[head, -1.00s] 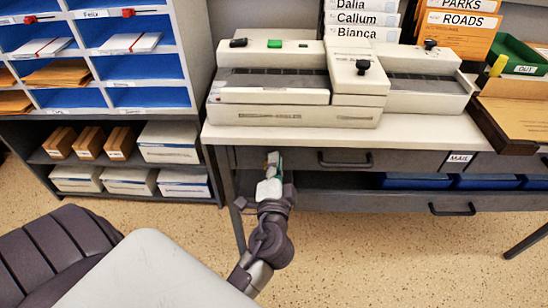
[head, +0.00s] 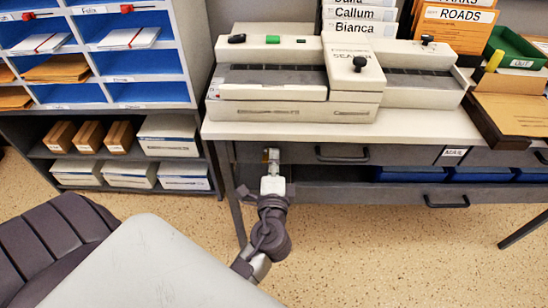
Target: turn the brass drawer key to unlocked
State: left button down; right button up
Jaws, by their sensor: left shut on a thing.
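The brass drawer key (head: 266,156) is a tiny spot at the left end of the upper desk drawer front (head: 400,155), just under the tabletop. My left gripper (head: 271,162) reaches up to it from below and is shut on it. The fingers cover most of the key, and its turn angle is too small to read. The drawer is closed, with a dark bar handle (head: 342,155) to the right of the key. My right gripper is not in view.
A cream machine (head: 300,110) stands on the desktop (head: 420,130). Below is an open shelf with blue bins (head: 410,174). The speckled floor (head: 400,260) is clear at the right.

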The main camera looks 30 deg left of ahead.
pick_arm(q)
jog(key=c, duration=1.3)
grip_release()
jog(key=v, duration=1.2)
